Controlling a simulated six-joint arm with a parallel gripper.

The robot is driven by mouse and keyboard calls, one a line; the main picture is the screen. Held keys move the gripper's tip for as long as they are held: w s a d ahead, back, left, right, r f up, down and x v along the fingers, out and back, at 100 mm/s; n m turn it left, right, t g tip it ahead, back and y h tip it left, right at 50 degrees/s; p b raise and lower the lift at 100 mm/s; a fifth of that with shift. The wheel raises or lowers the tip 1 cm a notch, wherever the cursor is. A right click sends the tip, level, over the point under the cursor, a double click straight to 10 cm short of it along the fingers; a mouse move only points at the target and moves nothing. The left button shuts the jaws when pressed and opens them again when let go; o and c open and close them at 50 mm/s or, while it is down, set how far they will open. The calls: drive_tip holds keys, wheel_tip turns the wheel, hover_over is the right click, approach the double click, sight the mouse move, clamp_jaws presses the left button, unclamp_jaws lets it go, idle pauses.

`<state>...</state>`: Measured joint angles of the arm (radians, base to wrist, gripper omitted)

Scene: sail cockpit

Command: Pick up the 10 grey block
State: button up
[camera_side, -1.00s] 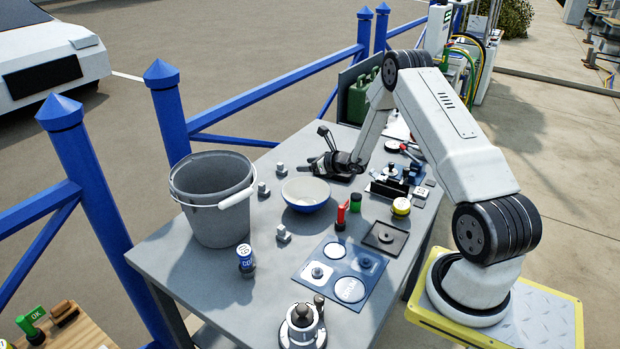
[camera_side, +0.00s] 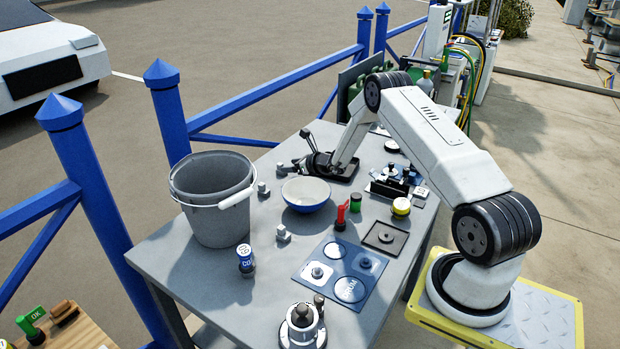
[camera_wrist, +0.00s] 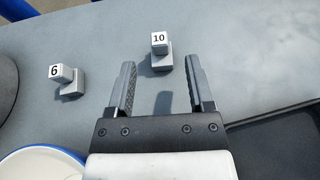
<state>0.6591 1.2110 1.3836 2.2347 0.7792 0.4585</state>
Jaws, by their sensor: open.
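The grey block marked 10 (camera_wrist: 160,60) stands on the grey table in the wrist view, between and slightly beyond my fingertips. A small grey block (camera_side: 281,168) at the tips of my gripper in the side view appears to be the same one. My gripper (camera_wrist: 160,72) is open, with one finger to the left of the block and one to the right, and nothing held. In the side view my gripper (camera_side: 297,162) is low over the far part of the table, tips pointing left.
A grey block marked 6 (camera_wrist: 70,82) stands left of my fingers. A blue-and-white bowl (camera_side: 306,203) is close in front of my gripper, with a grey bucket (camera_side: 212,205) to the left. A black tray (camera_side: 345,174) lies beside my gripper. The blue railing (camera_side: 280,83) runs behind the table.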

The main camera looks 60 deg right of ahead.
sight(281, 164)
drive_tip(key=shift+w+f, duration=0.1)
drive_tip(key=shift+w, duration=0.05)
drive_tip(key=shift+x, duration=2.5)
clamp_jaws()
